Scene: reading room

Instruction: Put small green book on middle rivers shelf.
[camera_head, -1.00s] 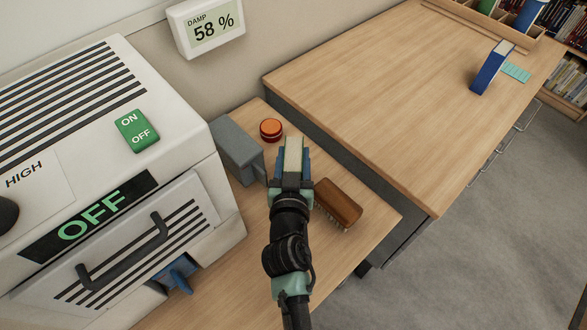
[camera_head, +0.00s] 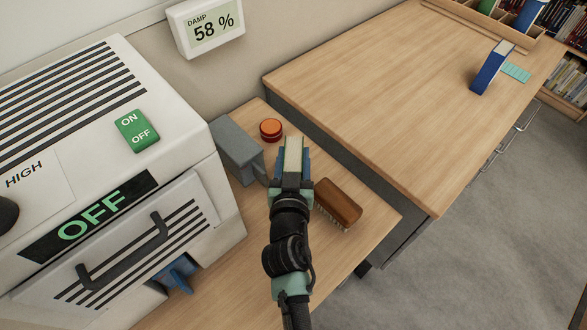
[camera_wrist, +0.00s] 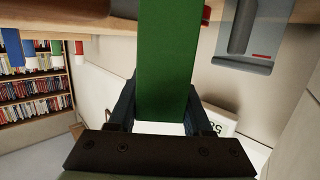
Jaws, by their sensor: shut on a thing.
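The small green book (camera_wrist: 164,60) is held between the fingers of my gripper (camera_wrist: 160,112) in the wrist view; its green cover fills the top middle. In the head view my gripper (camera_head: 292,168) is shut on the book (camera_head: 293,153), whose pale page edge shows. It is over the small wooden table (camera_head: 240,285), between the grey metal block and the brown brush. I cannot tell whether the book touches the tabletop. In the wrist view, bookshelves (camera_wrist: 30,100) stand at the left; the middle rivers shelf cannot be made out.
A white machine (camera_head: 110,130) reading OFF stands at the left. A grey block (camera_head: 236,148), a red button (camera_head: 271,130) and a brush (camera_head: 338,203) are near my gripper. A larger table (camera_head: 400,100) at right holds a blue book (camera_head: 490,70); its middle is clear.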

